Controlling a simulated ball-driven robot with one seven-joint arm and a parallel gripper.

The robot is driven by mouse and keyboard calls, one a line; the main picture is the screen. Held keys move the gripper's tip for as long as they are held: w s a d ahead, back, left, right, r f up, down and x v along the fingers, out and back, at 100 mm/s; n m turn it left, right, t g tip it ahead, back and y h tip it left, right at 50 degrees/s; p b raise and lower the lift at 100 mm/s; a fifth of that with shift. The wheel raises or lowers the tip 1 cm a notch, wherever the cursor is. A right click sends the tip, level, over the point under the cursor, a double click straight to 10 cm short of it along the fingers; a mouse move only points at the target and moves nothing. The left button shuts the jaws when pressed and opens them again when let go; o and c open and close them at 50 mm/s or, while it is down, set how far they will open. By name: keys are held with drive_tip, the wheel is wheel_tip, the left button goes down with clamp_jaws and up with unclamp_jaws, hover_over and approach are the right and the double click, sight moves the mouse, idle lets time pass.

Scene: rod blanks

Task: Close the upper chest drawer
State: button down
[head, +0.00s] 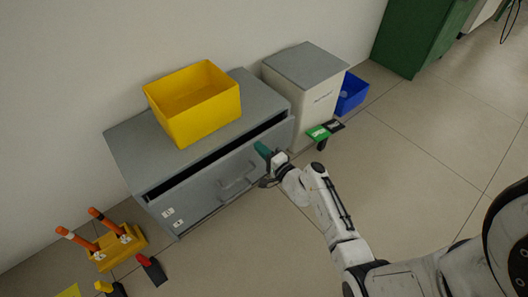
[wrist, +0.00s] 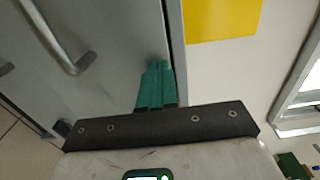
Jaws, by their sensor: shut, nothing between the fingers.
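The grey chest (head: 125,155) stands against the wall. Its upper drawer (head: 212,188) is partly open, with a dark gap between its front and the chest top. The drawer's bar handle (head: 238,182) shows on the front; a handle (wrist: 78,60) also shows in the wrist view. My gripper (head: 264,150) is at the right part of the drawer front, near its upper edge. In the wrist view its green fingers (wrist: 156,80) are together and empty, over the grey drawer front (wrist: 120,45). I cannot tell whether the tips touch it.
A yellow bin (head: 195,105) stands on the chest. A white cabinet with a grey top (head: 305,68) and a blue bin (head: 351,93) are to the right. A yellow stand (head: 118,246) with orange-and-white posts is at lower left.

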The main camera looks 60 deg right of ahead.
sight(252, 140)
drive_tip(key=b+x, duration=0.2)
drive_tip(key=x, duration=0.2)
drive_tip(key=shift+w+d, duration=0.1)
drive_tip(key=shift+w, duration=0.25)
drive_tip(key=shift+r, duration=0.15)
